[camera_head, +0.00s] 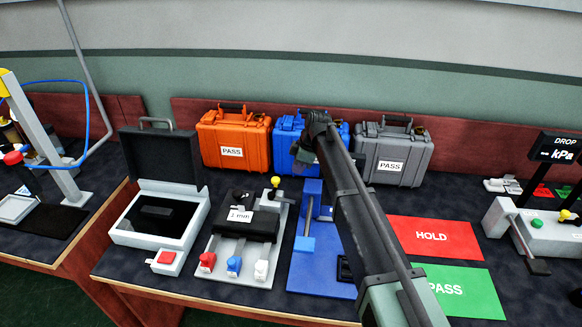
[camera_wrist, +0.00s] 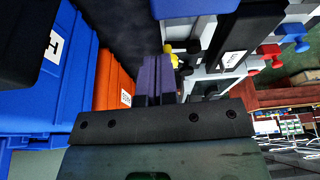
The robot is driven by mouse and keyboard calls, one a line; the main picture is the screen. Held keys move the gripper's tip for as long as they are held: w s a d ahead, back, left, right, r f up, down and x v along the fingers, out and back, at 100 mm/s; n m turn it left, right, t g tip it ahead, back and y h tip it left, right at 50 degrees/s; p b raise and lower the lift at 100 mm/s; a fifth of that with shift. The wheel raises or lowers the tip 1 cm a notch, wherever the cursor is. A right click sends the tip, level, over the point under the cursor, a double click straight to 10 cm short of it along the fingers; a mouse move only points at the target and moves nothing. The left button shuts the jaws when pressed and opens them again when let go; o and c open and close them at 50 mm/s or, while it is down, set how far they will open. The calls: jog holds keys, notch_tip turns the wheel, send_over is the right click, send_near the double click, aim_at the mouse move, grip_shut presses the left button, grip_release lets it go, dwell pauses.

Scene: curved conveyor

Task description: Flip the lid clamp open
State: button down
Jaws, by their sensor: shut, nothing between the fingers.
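A grey fixture (camera_head: 238,262) stands on the bench left of centre. It bears a black block (camera_head: 247,226) with a "2 mm" label. A clamp handle with a yellow knob (camera_head: 275,182) rises upright at its back right. In the wrist view, the yellow knob (camera_wrist: 174,61) shows just right of my fingertips. My gripper (camera_wrist: 159,62) is shut and empty, its two fingers together. It looks close to the knob, but I cannot tell whether they touch. In the head view, my arm hides part of the gripper near the blue case.
Orange (camera_head: 232,140), blue (camera_head: 285,140) and grey (camera_head: 392,152) cases line the back. A blue stand (camera_head: 322,262) is right of the fixture, an open-lidded box (camera_head: 150,232) left. Red HOLD (camera_head: 434,238) and green PASS (camera_head: 462,291) mats lie right.

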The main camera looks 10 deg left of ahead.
jog(key=p+v, duration=0.4)
jog(key=v, duration=0.2)
jog(key=shift+r+p, duration=0.3)
jog(key=shift+r, duration=0.15)
jog(key=shift+s, duration=0.1)
